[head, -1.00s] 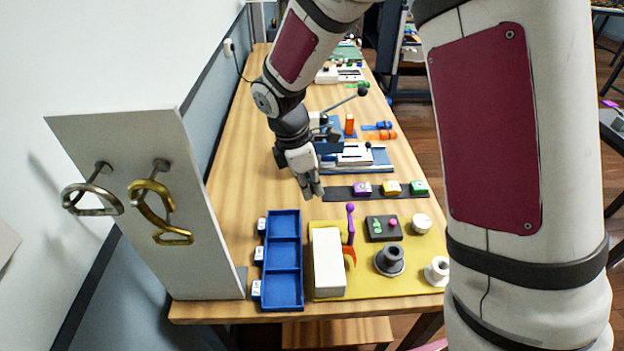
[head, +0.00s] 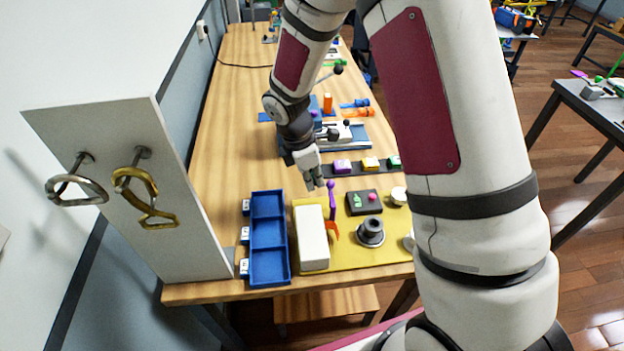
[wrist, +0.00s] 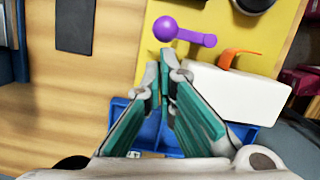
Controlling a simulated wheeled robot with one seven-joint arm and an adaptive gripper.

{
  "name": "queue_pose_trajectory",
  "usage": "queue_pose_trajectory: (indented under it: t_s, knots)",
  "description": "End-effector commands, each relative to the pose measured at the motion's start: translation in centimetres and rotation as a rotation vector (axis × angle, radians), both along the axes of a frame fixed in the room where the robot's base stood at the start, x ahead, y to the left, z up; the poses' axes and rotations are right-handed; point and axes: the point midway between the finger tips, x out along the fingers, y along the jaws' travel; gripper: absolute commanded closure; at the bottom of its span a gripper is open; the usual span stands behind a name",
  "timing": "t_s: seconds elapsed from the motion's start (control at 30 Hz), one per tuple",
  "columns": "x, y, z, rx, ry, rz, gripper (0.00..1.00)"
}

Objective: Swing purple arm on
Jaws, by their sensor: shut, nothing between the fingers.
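The purple arm (head: 332,203) is a thin stick with a round ball at its end, standing on the yellow board (head: 348,262) beside a white block (head: 312,238). In the wrist view the purple arm (wrist: 190,35) lies just past my fingertips, its ball at the left and its bar running right. My gripper (head: 315,185) is just left of the ball in the head view, with its fingers pointing down. In the wrist view its green-padded fingers (wrist: 164,65) meet at the tips and hold nothing. I cannot tell whether they touch the ball.
An orange-red lever (head: 333,232) sits by the white block. A dark knob (head: 370,232) and a dark button box (head: 362,202) stand to the right. A blue tray (head: 269,240) lies left. A white panel with rings (head: 130,190) rises at far left.

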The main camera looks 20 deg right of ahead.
Motion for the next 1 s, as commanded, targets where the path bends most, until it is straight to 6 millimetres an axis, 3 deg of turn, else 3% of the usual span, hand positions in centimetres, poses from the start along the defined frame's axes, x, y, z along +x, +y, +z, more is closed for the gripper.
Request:
queue_pose_trajectory:
  t_s: [1.0]
  knots:
    - [0.5,-1.0,0.0,0.0,0.0,-0.175,1.0]
